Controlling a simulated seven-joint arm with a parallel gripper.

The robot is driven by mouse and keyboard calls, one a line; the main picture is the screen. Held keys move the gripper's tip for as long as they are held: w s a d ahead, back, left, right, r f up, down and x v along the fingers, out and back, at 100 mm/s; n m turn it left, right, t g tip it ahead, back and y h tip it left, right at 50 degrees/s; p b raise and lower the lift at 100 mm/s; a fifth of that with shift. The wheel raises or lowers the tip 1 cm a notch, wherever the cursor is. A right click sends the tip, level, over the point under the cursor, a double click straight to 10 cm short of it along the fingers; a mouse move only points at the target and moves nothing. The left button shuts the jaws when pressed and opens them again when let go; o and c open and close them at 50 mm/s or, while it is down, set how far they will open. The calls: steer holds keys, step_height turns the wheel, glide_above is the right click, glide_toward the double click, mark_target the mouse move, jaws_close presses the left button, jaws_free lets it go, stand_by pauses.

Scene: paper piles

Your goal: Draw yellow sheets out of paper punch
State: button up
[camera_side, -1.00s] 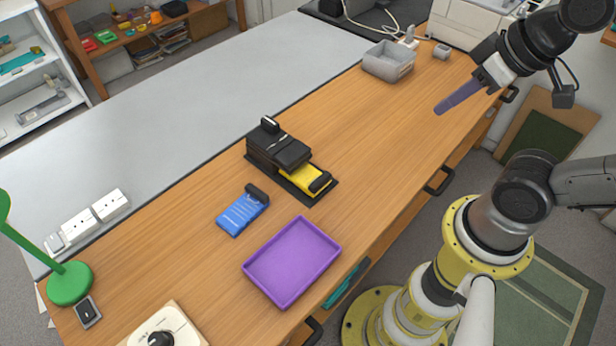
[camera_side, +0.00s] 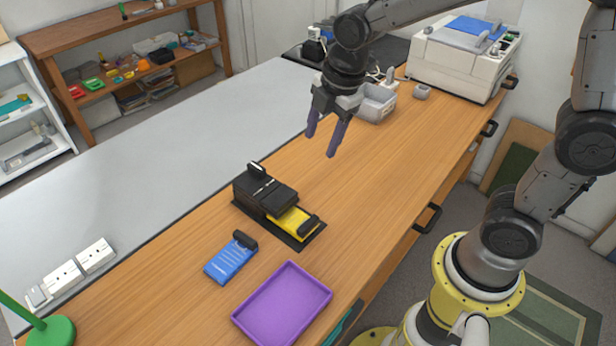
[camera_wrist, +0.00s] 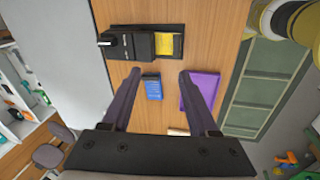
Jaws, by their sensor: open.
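The black paper punch (camera_side: 262,192) stands on the wooden bench, on a dark base plate. Yellow sheets (camera_side: 291,222) stick out of its right side, with a small black piece on their outer end. In the wrist view the punch (camera_wrist: 128,43) is near the top, with the yellow sheets (camera_wrist: 168,45) at its right. My gripper (camera_side: 324,138) is open and empty, raised above the bench behind the punch in the side view. In the wrist view its purple fingers (camera_wrist: 160,75) are spread wide apart.
A blue pad (camera_side: 231,260) with a black clip and a purple tray (camera_side: 283,305) lie in front of the punch. A grey bin (camera_side: 377,103) and a white printer (camera_side: 458,60) stand at the far end. Bare bench lies right of the punch.

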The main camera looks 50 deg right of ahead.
mark_target(308, 223)
steer(key=a+f+g, duration=0.1)
steer(key=f, duration=0.7)
steer(key=w+f+n+g, duration=0.1)
steer(key=f, duration=0.6)
steer(key=a+f, duration=0.1)
steer(key=f, duration=0.7)
steer(key=shift+w+a+f+g, duration=0.15)
steer(key=shift+a+f+g, duration=0.2)
steer(key=shift+g, duration=0.05)
steer(key=shift+c, duration=0.2)
jaws_close()
steer(key=shift+r, duration=0.3)
steer(key=shift+s, duration=4)
